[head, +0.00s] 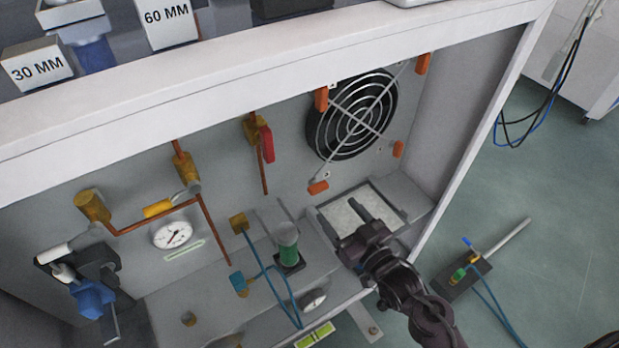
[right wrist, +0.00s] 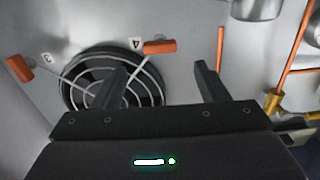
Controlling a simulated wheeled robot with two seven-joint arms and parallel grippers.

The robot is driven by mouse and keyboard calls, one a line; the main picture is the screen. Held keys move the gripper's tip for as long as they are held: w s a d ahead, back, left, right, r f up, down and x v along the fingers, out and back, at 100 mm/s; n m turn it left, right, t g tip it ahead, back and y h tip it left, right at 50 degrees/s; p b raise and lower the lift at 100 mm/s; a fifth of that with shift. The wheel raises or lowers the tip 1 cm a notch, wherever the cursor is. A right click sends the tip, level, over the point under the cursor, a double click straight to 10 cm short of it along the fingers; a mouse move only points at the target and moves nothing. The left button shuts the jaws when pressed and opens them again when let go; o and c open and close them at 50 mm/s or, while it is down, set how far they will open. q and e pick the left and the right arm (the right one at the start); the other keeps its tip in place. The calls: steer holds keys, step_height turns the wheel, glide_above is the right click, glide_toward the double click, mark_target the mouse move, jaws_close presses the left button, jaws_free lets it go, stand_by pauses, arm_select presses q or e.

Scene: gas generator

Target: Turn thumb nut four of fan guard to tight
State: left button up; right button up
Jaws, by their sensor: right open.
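The fan guard (head: 352,115) is a round wire grille over a black fan on the grey back panel, with an orange thumb nut at each of its corners. Thumb nut four (head: 318,187) is at the guard's lower left, its wing lying nearly level. In the right wrist view thumb nut four (right wrist: 160,47) shows beside the label "4", also lying nearly level. My right gripper (head: 346,206) is open and empty, below and right of that nut, apart from it. In its wrist view the fingers (right wrist: 160,82) stand apart with the nut beyond them. My left gripper is not in view.
Thumb nut three (head: 398,149) is at the guard's lower right. Copper pipes (head: 212,230), a gauge (head: 172,234) and a green-bodied fitting (head: 288,247) are to the left. The frame's white top beam (head: 250,50) and right post (head: 480,125) edge the space.

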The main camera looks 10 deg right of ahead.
mark_target(321, 190)
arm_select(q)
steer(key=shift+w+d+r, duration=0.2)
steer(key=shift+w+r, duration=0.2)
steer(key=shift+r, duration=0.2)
arm_select(e)
steer(key=shift+x, duration=3.95)
steer(key=c, duration=1)
steer(key=shift+r, duration=0.1)
